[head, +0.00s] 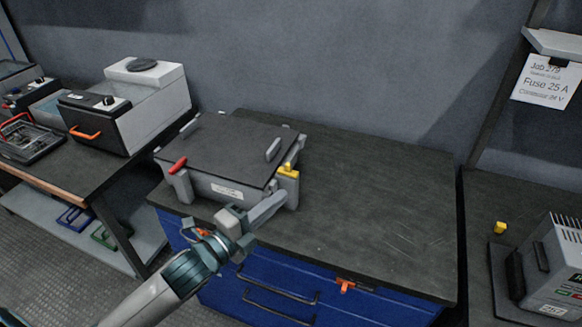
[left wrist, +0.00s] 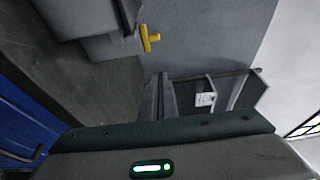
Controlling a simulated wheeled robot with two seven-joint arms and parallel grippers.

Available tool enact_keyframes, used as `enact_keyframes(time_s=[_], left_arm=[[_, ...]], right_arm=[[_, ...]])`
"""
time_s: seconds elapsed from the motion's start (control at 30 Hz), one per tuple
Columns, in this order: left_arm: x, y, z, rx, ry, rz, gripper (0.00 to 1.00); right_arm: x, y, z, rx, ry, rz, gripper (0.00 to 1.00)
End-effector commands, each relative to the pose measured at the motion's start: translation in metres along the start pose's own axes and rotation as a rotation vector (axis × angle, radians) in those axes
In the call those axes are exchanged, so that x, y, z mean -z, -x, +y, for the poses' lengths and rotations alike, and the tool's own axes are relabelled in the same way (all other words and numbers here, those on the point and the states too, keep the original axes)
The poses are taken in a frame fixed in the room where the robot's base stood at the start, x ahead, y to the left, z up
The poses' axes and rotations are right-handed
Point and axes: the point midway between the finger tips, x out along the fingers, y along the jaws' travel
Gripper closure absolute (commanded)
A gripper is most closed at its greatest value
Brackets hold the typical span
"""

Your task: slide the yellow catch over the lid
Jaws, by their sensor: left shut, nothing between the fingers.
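The yellow catch (head: 287,170) sits on top of a grey post at the front right corner of a grey box (head: 215,185). The box's flat dark lid (head: 222,143) lies closed on it, with a grey bar handle near its right side. In the head view the catch is beside the lid's edge. The catch also shows in the left wrist view (left wrist: 151,38), as a yellow T shape. My left gripper (head: 279,200) is shut and empty, just in front of and below the catch, near the post. Whether it touches the post cannot be told. My right gripper is out of view.
A red lever (head: 178,164) stands at the box's front left corner. The blue cabinet's dark top (head: 370,210) is clear right of the box. An orange tag (head: 345,285) hangs at its front. A grey unit (head: 550,265) and small yellow piece (head: 500,228) are on the right bench.

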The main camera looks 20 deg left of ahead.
Motion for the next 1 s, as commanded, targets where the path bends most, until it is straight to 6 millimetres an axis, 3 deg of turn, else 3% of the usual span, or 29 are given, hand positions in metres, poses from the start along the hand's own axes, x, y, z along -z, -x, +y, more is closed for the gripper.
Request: enact_keyframes(time_s=[0.37,0.57,1.0], left_arm=[[0.000,-0.002,0.000,0.001,0.001,0.000,1.00],[0.000,-0.014,-0.001,0.002,0.003,0.000,1.00],[0.000,-0.082,-0.003,0.003,0.003,0.000,1.00]], right_arm=[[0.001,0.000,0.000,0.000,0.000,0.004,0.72],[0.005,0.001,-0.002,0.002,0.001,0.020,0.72],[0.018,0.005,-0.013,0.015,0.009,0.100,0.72]])
